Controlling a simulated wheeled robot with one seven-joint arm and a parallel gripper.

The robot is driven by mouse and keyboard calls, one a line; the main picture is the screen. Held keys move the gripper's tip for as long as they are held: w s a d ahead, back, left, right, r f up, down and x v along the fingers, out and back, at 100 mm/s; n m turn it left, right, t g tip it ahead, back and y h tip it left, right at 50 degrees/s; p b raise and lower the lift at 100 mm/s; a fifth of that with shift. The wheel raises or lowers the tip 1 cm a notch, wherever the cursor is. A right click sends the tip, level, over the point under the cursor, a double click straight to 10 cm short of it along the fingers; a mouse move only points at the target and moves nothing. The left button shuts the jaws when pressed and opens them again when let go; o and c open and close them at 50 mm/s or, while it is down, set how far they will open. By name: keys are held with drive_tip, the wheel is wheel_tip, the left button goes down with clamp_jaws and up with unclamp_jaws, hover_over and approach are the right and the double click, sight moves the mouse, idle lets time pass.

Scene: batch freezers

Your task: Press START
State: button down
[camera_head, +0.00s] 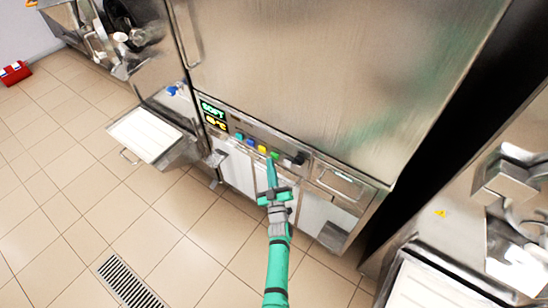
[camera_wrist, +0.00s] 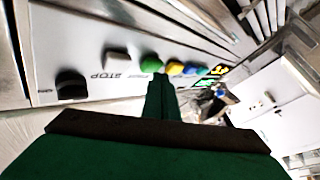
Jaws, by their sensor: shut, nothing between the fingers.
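The control panel (camera_head: 225,122) runs along the lower front of the freezer, with a row of coloured buttons. The green button (camera_wrist: 151,62) is directly at the tip of my gripper (camera_wrist: 157,80) in the wrist view. It also shows in the head view (camera_head: 275,155). My gripper (camera_head: 271,162) is shut and empty, its fingertips pointing at the panel. I cannot tell whether they touch the green button. A STOP label (camera_wrist: 104,76) sits by the grey button (camera_wrist: 115,58). The label near the green button is partly hidden and unreadable.
A yellow button (camera_wrist: 175,68) and blue buttons (camera_wrist: 190,70) follow beside the green one. A black knob (camera_wrist: 70,85) is at the other end. A white tray-like shelf (camera_head: 147,135) juts out at left. The tiled floor has a drain grate (camera_head: 130,282).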

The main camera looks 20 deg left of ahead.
drive_tip(key=shift+w+d, duration=0.15)
drive_tip(key=shift+w, duration=0.3)
idle(1.0)
drive_tip(key=shift+s, duration=0.1)
drive_tip(key=shift+s+a, duration=0.3)
drive_tip(key=shift+s, duration=0.45)
drive_tip(key=shift+s+a, duration=0.3)
drive_tip(key=shift+s, duration=0.5)
drive_tip(key=shift+s+a, duration=0.25)
drive_tip(key=shift+s, duration=0.5)
drive_tip(key=shift+s+a, duration=0.3)
drive_tip(key=shift+s, duration=0.5)
